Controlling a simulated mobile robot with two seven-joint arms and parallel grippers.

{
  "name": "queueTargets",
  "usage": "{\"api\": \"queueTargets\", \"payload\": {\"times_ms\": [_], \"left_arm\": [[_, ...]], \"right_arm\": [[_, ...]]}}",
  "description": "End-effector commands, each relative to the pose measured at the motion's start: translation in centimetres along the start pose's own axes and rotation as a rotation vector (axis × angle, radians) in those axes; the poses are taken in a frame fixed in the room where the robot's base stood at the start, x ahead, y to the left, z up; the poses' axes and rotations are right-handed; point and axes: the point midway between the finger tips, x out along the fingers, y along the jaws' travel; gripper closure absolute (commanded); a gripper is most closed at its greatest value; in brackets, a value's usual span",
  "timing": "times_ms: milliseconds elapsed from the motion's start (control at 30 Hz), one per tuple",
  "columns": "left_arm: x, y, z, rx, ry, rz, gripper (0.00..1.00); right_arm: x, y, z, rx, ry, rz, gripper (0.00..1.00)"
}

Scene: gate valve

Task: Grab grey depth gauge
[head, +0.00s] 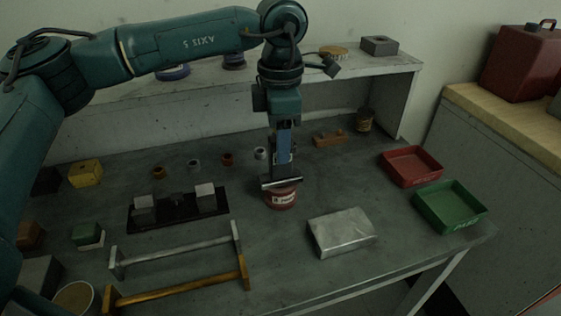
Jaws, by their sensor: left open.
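What looks like the grey depth gauge (280,183) has a wide flat bar at its foot and a narrow upright part above. It appears upright on top of a red tin (281,199) with a pale label, near the middle of the bench. My left gripper (283,155) points straight down just above the bar, at the upright part, with its jaws open. The gripper hides part of the gauge, and I cannot tell whether the fingers touch it. My right gripper is out of view.
A wrapped silvery block (342,232) lies right of the tin. A red tray (411,165) and a green tray (449,206) stand at the right. Small rings stand behind, below a raised shelf (350,68).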

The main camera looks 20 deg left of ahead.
Motion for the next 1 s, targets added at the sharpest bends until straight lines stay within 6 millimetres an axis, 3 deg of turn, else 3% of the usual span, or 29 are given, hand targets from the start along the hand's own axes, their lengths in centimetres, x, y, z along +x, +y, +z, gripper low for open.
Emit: {"api": "queueTargets", "payload": {"times_ms": [633, 1000], "left_arm": [[-0.07, 0.0, 0.01, 0.0, 0.0, 0.0, 0.99], [-0.15, 0.01, 0.03, 0.0, -0.001, 0.001, 1.0]], "right_arm": [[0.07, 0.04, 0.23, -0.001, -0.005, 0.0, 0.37], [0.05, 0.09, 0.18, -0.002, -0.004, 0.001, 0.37]]}}
